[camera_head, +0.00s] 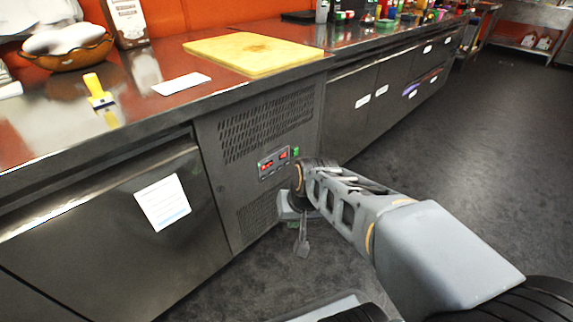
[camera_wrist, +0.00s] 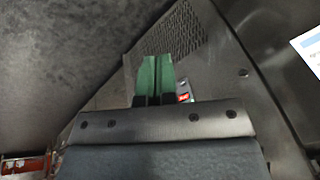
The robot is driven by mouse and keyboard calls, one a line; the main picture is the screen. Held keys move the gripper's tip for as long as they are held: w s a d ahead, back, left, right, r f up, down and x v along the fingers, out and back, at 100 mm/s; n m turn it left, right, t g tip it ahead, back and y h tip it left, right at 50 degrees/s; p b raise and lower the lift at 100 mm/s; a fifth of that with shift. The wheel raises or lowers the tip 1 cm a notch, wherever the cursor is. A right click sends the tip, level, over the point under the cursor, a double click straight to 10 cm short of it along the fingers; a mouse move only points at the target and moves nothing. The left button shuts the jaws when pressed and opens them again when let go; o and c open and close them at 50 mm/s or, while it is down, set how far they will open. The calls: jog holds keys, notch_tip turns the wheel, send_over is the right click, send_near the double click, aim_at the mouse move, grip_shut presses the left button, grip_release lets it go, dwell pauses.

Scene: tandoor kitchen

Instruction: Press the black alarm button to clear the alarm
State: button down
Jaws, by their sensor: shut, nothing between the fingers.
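The control panel (camera_head: 274,163) is on the grey vented front of the counter unit. It has two red lit displays and a green light (camera_head: 295,152) at its right end. I cannot make out the black alarm button on it. In the wrist view, part of the panel with a red display (camera_wrist: 184,97) shows just right of the fingers; the gripper body hides the rest. My gripper (camera_wrist: 158,62) has green fingers, shut together and empty, in front of the vented front. In the head view my wrist is low, right of and below the panel, and the fingers are mostly hidden.
The countertop above holds a yellow cutting board (camera_head: 250,52), a white card (camera_head: 181,84), a yellow-handled tool (camera_head: 97,90) and a bowl (camera_head: 66,48). A paper sheet (camera_head: 162,202) is on the left door. Open dark floor (camera_head: 470,130) lies to the right.

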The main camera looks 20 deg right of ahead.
aim_at(287, 163)
jog(key=w+d+f+m+t, duration=0.2)
jog(key=w+d+f+m, duration=0.2)
jog(key=w+d+m, duration=0.1)
jog(key=w+d+f+m+t+b, duration=0.1)
jog(key=w+d+f+m+t, duration=0.1)
jog(key=w+d+f+m, duration=0.2)
jog(key=w+d+f+m+t+b, duration=0.1)
jog(key=w+d+f+m+t, duration=0.1)
jog(key=w+d+m, duration=0.5)
jog(key=w+f+m, duration=0.1)
jog(key=w+m, duration=0.2)
jog(key=w, duration=0.2)
jog(key=shift+w+f+y, duration=0.15)
jog(key=shift+f+y, duration=0.15)
jog(key=shift+f, duration=0.1)
jog(key=w+a+p, duration=0.3)
jog(key=w, duration=0.5)
jog(key=shift+a, duration=0.35)
jog(key=shift+w, duration=0.1)
dwell(0.7)
jog(key=shift+w+a, duration=0.15)
jog(key=shift+w, duration=0.15)
